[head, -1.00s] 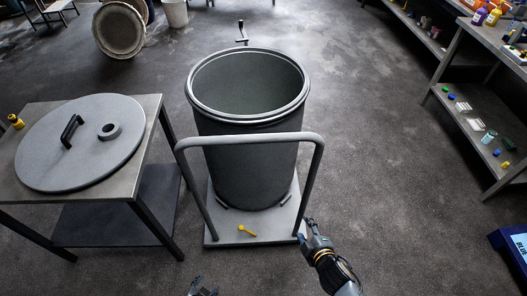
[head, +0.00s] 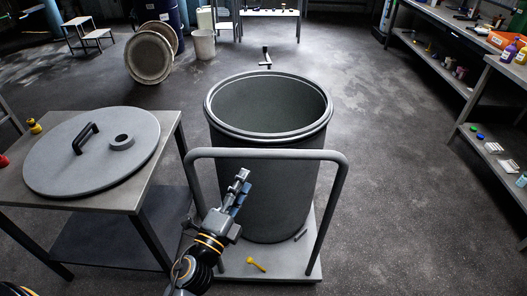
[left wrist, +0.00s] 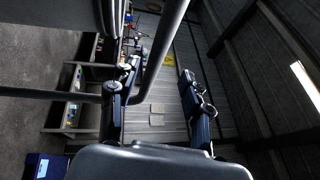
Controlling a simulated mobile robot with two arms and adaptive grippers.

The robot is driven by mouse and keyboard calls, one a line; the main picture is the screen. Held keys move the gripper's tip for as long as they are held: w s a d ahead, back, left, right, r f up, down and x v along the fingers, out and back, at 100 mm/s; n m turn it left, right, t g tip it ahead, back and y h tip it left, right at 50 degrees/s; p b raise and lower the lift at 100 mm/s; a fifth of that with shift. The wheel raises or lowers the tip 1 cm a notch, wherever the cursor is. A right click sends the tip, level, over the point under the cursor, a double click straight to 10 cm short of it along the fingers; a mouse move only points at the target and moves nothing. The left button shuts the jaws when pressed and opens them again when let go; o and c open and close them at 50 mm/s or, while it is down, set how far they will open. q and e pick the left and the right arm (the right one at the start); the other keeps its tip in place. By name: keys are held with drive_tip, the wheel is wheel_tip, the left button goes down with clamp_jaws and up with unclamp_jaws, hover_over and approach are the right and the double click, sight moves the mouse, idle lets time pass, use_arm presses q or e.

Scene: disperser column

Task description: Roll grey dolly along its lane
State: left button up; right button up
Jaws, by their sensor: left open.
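The grey dolly (head: 290,262) is a flat platform with an upright tubular handle (head: 300,154) on the near side. A large dark open drum (head: 262,190) stands upright on it, and a small yellow pin-like piece (head: 256,265) lies on the platform. My left gripper (head: 240,188) is open and empty, in front of the handle's left part and below its top bar. In the left wrist view, a grey bent tube (left wrist: 150,75) passes behind one finger of my left gripper (left wrist: 155,98); contact cannot be told. My right gripper is out of view.
A table (head: 150,185) with a round grey lid (head: 70,160) stands close on the left. Shelving (head: 490,120) lines the right.

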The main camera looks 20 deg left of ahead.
sight(261, 153)
use_arm(q)
drive_tip(key=p+x, duration=0.2)
drive_tip(key=x, duration=0.8)
drive_tip(key=shift+w, duration=0.4)
clamp_jaws()
